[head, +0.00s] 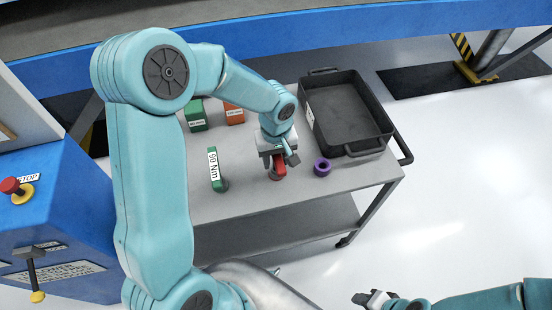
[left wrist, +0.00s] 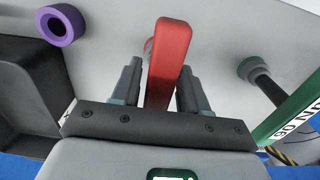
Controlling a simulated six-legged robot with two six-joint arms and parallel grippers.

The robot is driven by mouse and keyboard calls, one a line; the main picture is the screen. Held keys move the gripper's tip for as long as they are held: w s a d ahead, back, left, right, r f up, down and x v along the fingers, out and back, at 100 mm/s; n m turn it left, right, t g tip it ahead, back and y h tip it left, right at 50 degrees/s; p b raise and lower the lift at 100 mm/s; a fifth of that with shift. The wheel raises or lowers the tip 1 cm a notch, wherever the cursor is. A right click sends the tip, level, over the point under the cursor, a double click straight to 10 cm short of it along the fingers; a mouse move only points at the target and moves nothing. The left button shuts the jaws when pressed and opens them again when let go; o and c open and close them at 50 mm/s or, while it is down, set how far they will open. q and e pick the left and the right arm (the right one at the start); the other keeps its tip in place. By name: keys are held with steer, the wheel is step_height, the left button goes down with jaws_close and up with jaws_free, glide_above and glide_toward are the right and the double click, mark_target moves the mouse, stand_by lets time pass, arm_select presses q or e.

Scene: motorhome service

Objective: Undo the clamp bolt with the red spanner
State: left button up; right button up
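The red spanner (head: 279,165) is on the grey trolley top, below my left gripper (head: 283,158). In the left wrist view its red handle (left wrist: 168,62) runs between the two fingers of my left gripper (left wrist: 158,82). I cannot tell whether the fingers press on it. Its dark foot is mostly hidden. A green spanner (head: 214,170) labelled 90 Nm is to the left, with its handle also in the left wrist view (left wrist: 290,112). My right gripper (head: 371,298) is low at the right, away from the trolley; its finger state is unclear. I cannot make out a clamp bolt.
A purple ring (head: 322,167) lies right of the red spanner. A black tray (head: 345,148) fills the trolley's right side. Green (head: 195,115) and orange (head: 234,114) boxes are behind. A blue cabinet (head: 60,215) with a red stop button stands left.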

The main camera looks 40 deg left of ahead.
arm_select(q)
steer(key=shift+w, duration=0.1)
jaws_close()
step_height(320, 180, up, 20)
steer(key=shift+c, duration=0.9)
jaws_free()
jaws_close()
stand_by(0.5)
